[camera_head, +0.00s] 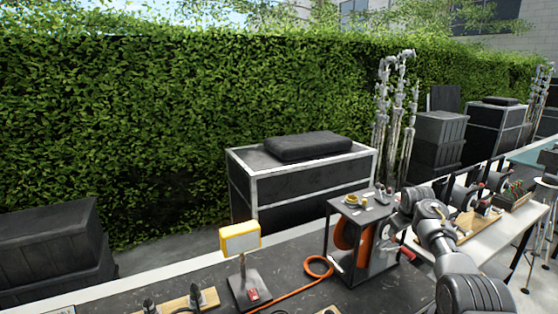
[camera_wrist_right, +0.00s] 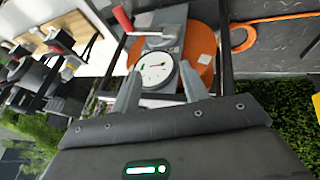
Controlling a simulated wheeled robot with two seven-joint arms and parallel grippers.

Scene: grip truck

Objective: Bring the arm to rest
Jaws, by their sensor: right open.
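My right arm (camera_head: 440,235) comes in from the lower right of the head view and reaches beside a dark stand with an orange reel (camera_head: 365,240). In the right wrist view my right gripper (camera_wrist_right: 161,70) is open, with its two grey fingers apart. A round white dial gauge (camera_wrist_right: 154,68) shows between and beyond the fingers. I cannot tell whether the fingers touch it; nothing is visibly held. My left gripper is not in view.
An orange hose (camera_head: 290,294) runs from the stand across the dark worktop. A yellow-framed lamp (camera_head: 240,238) stands to the left. Small items sit on the stand's top. A white table (camera_head: 487,245) with tools lies right of my arm. A black case (camera_head: 300,185) stands behind by the hedge.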

